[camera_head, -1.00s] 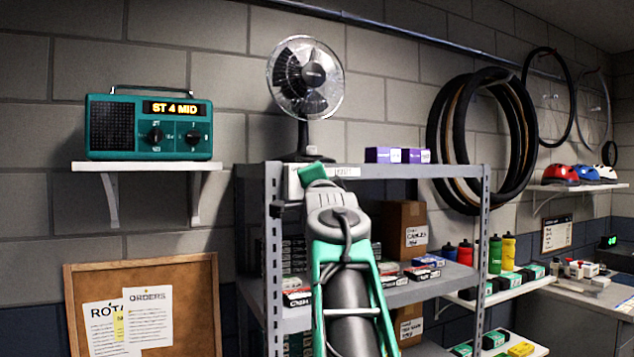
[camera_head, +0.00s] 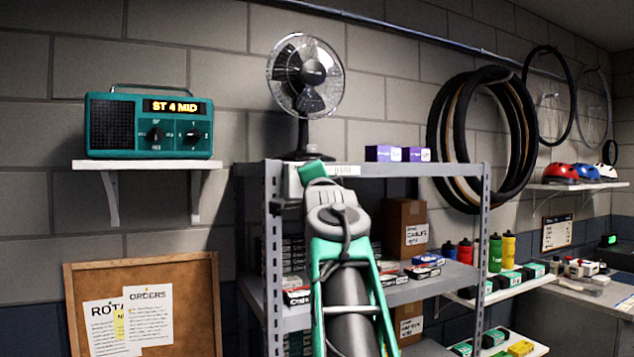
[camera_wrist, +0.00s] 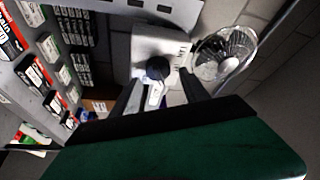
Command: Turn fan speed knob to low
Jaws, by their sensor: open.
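The desk fan (camera_head: 305,76) stands on top of the grey shelf unit, and its round cage also shows in the wrist view (camera_wrist: 224,55). A pale control box (camera_head: 343,170) sits below the fan at the shelf's front edge, mostly hidden behind my arm. In the wrist view the box (camera_wrist: 147,42) carries a dark round knob (camera_wrist: 157,67) with small markings beside it. My gripper (camera_wrist: 159,84) is open, with its two dark fingers on either side of the knob. I cannot tell whether they touch it, nor which setting it points to. In the head view my arm hides the fingers.
The grey shelf unit (camera_head: 273,228) holds boxes and cartons on its lower levels. Purple boxes (camera_head: 397,154) stand on top, right of the fan. A teal radio (camera_head: 150,125) sits on a wall shelf at left. Tyres (camera_head: 440,135) hang at right.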

